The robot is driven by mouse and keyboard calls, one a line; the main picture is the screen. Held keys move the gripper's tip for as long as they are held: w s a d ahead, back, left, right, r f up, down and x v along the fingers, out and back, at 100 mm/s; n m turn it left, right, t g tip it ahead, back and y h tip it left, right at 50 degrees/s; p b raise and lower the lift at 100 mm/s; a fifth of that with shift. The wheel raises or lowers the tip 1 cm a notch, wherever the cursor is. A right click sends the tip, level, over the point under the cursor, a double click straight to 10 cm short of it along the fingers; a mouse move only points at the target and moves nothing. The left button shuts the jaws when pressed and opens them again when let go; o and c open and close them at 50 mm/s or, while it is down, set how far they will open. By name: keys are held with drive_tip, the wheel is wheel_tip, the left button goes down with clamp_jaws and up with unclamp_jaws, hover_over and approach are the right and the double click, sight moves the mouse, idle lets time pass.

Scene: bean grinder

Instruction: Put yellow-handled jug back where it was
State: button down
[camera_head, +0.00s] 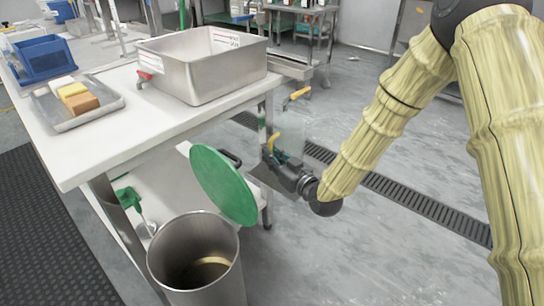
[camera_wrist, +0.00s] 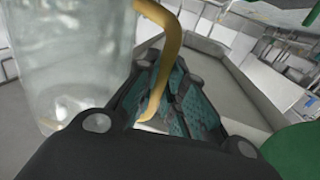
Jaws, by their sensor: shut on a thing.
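The clear jug (camera_head: 291,136) with a yellow handle (camera_head: 273,146) is held off the floor beside the right end of the white table. My gripper (camera_head: 284,172) is shut on the yellow handle, and the jug looks about upright. In the wrist view the jug (camera_wrist: 65,60) fills the left side. Its curved yellow handle (camera_wrist: 163,62) runs down between my gripper's fingers (camera_wrist: 160,95). The jug's contents, if any, cannot be made out.
The white table (camera_head: 110,135) carries a steel basin (camera_head: 190,85), a tray (camera_head: 113,105) of blocks and a blue bin (camera_head: 42,62). A green disc (camera_head: 222,185) stands near-vertical close left of my gripper, above a steel bin (camera_head: 165,262). Floor (camera_head: 370,250) is clear at right.

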drive_tip(key=shift+f, duration=0.35)
drive_tip(key=shift+s+f, duration=0.15)
drive_tip(key=shift+f, duration=0.05)
drive_tip(key=c, duration=1.5)
unclamp_jaws()
drive_tip(key=shift+s+f, duration=0.1)
drive_tip(key=shift+f, duration=0.1)
drive_tip(key=shift+r, duration=0.55)
drive_tip(key=p+v, duration=0.1)
drive_tip(key=v, duration=0.4)
drive_tip(key=p+v, duration=0.1)
drive_tip(key=v, duration=0.5)
drive_tip(key=shift+s+d+r+p, duration=0.1)
drive_tip(key=shift+d+r+p, duration=0.15)
drive_tip(key=shift+d+p, duration=0.1)
